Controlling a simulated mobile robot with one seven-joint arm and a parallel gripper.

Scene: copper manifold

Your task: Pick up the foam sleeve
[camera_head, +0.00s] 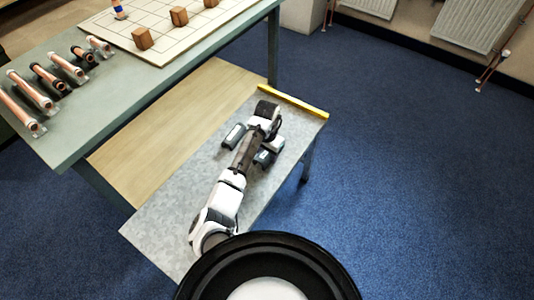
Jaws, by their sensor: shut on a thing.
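My gripper (266,112) is at the far end of my arm, low over the grey bench top (165,220), near its far end. My wrist hides its fingertips from above. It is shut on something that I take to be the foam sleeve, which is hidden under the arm. One short dark grey piece with a pale end (234,136) shows left of my forearm, and a similar one (265,157) shows right of it. I cannot tell whether these are parts of my gripper or separate things.
A yellow strip (293,101) edges the bench's far end. A higher green table (110,115) on the left holds several copper pipe pieces (32,90) and a pale gridded board (165,50) with wooden blocks (142,38). Blue floor (420,190) is clear to the right.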

